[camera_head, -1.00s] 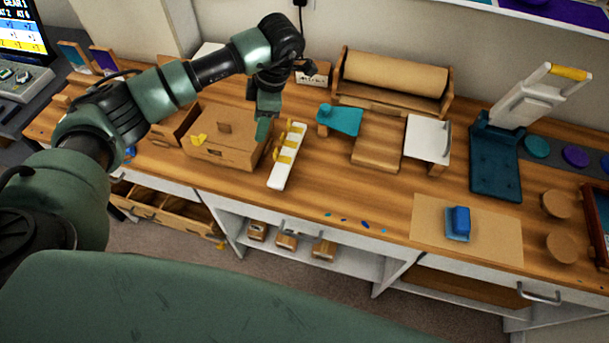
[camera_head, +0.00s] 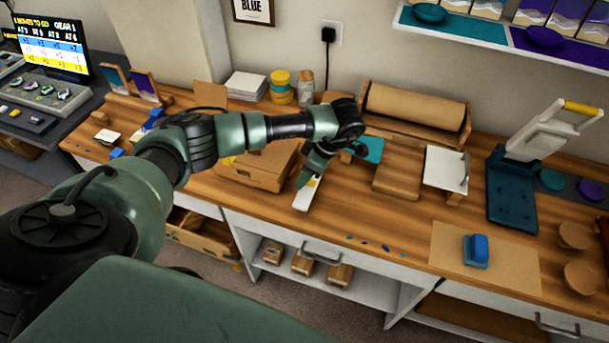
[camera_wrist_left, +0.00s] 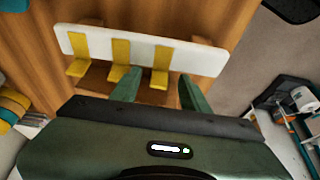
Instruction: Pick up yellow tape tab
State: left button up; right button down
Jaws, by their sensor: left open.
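The white strip (camera_head: 304,200) lies on the wooden counter, mostly hidden under my left gripper (camera_head: 306,176) in the head view. The left wrist view shows the strip (camera_wrist_left: 200,60) with three yellow tape tabs standing across it: a left one (camera_wrist_left: 77,52), a middle one (camera_wrist_left: 120,55) and a right one (camera_wrist_left: 161,62). My left gripper (camera_wrist_left: 160,90) is open, its green fingers apart and pointing at the strip. The right tab lies ahead of the gap between the fingers, with nothing held. My right gripper is not in view.
A cardboard box (camera_head: 255,172) stands just left of the strip. A teal piece (camera_head: 372,150) and a wooden block (camera_head: 398,175) are to its right. A paper roll (camera_head: 415,104) stands behind. Small blue drops (camera_head: 370,244) dot the front of the counter.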

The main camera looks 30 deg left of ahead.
pick_arm(q)
jog(key=shift+f, duration=0.2)
grip_shut()
jog(key=shift+r, duration=0.1)
